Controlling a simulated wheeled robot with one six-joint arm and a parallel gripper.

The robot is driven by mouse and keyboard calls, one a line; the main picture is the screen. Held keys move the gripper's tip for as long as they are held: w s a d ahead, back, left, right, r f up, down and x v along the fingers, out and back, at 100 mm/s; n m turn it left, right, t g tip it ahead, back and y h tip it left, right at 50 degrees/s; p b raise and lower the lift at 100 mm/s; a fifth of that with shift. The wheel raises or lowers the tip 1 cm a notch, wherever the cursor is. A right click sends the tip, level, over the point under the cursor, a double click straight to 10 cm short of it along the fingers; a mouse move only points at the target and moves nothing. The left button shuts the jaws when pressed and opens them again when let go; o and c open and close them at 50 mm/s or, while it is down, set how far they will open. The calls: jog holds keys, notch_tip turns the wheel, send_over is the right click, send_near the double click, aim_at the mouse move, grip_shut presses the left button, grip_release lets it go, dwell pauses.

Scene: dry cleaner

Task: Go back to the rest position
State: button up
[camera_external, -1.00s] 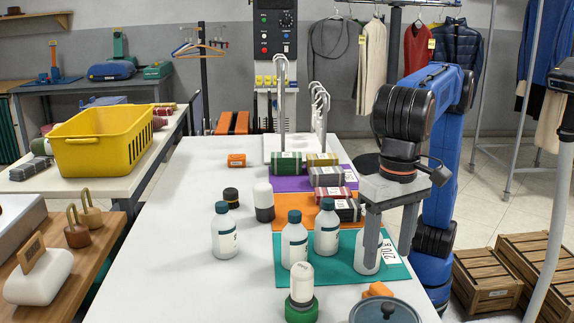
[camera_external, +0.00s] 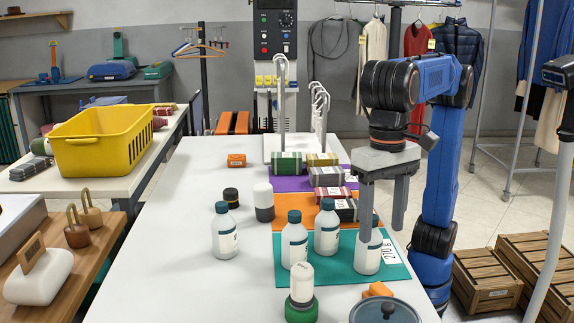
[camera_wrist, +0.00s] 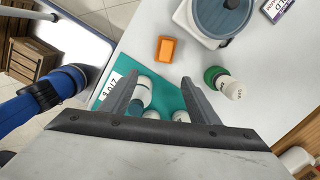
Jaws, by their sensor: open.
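My gripper (camera_external: 383,222) is open, pointing down above the right side of the teal mat (camera_external: 340,273). In the wrist view my gripper (camera_wrist: 158,90) has its two fingers apart with nothing held between them. A white bottle (camera_external: 367,255) stands on the mat just below the left finger, which hides its top. Two white bottles with teal caps, one at the mat's left (camera_external: 294,240) and one behind it (camera_external: 327,230), stand upright nearby.
Striped bundles (camera_external: 327,176) lie on purple and orange mats behind. Another capped bottle (camera_external: 224,232), an orange block (camera_external: 377,290) and a round lidded pot (camera_external: 386,309) are on the white table. Wooden crates (camera_external: 487,279) stand on the floor at right.

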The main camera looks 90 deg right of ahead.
jog(key=s+d+f+n, duration=0.1)
jog(key=d+n, duration=0.1)
jog(key=d, duration=0.7)
jog(key=s+d+f+n+t+y, duration=0.1)
jog(key=d+n, duration=0.1)
jog(key=d, duration=0.8)
jog(key=s+d+f+n+t, duration=0.1)
jog(key=d+n, duration=0.1)
jog(key=d, duration=0.8)
jog(key=shift+s+y, duration=0.3)
jog(key=shift+s, duration=0.1)
jog(key=s+d+f, duration=0.1)
jog(key=d, duration=0.1)
jog(key=s+d+f+n, duration=0.1)
jog(key=s+d+f, duration=0.1)
jog(key=s+d+f+n, duration=0.1)
jog(key=d, duration=0.2)
jog(key=shift+s+d+f+t, duration=0.15)
jog(key=shift+s+t, duration=0.1)
jog(key=shift+t, duration=0.15)
jog(key=s+d+f+n+t+h, duration=0.2)
jog(key=s+d+f+n, duration=0.2)
jog(key=s+d+f, duration=0.4)
jog(key=d+f, duration=0.5)
jog(key=f, duration=0.1)
jog(key=shift+n, duration=0.4)
